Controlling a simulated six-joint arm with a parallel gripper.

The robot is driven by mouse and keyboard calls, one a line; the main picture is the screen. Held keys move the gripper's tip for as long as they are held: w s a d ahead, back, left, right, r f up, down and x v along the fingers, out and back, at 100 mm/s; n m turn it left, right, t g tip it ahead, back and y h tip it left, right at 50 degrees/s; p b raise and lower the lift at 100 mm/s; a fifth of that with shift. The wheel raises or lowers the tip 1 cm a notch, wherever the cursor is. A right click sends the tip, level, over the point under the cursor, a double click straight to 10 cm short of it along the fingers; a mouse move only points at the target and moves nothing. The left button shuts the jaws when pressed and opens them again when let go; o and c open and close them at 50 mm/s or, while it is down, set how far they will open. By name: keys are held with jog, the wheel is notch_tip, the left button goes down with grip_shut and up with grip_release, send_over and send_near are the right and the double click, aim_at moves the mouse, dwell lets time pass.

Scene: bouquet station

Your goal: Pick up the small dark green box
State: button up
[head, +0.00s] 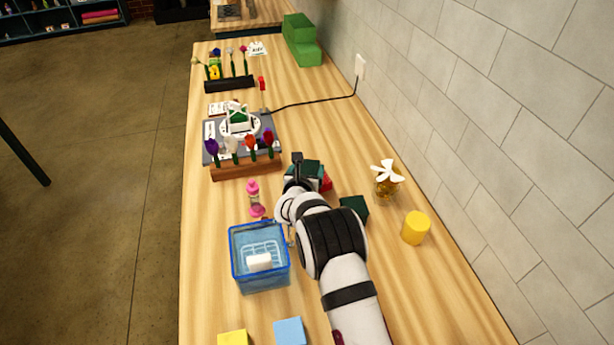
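A small dark green box (354,208) sits on the wooden counter just right of my arm, partly hidden by it. Another dark green block (308,169) shows at the end of my arm, with a red item (326,183) against its right side. My gripper (296,172) is over or beside this second block. The arm hides most of the fingers, so I cannot tell whether they are open or touching it.
A blue clear bin (259,284) holding a white block stands left of my arm. A pink bottle (253,196), a flower rack (247,170), a yellow cylinder (416,228) and a vase with a white flower (386,184) stand around. The tiled wall (500,120) bounds the right side.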

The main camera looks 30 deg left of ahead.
jog(key=c, duration=0.9)
jog(key=r, duration=0.4)
jog(key=shift+d+r, duration=0.2)
jog(key=shift+r, duration=0.1)
jog(key=w+d+r, duration=0.2)
jog(key=d+r, duration=0.4)
jog(key=d, duration=0.4)
send_over(309, 167)
jog(key=w+d, duration=0.2)
jog(key=d, duration=0.1)
notch_tip(309, 167, down, 2)
jog(key=f, duration=0.2)
jog(key=a+f, duration=0.1)
jog(key=f, duration=0.5)
jog(key=shift+a+f, duration=0.2)
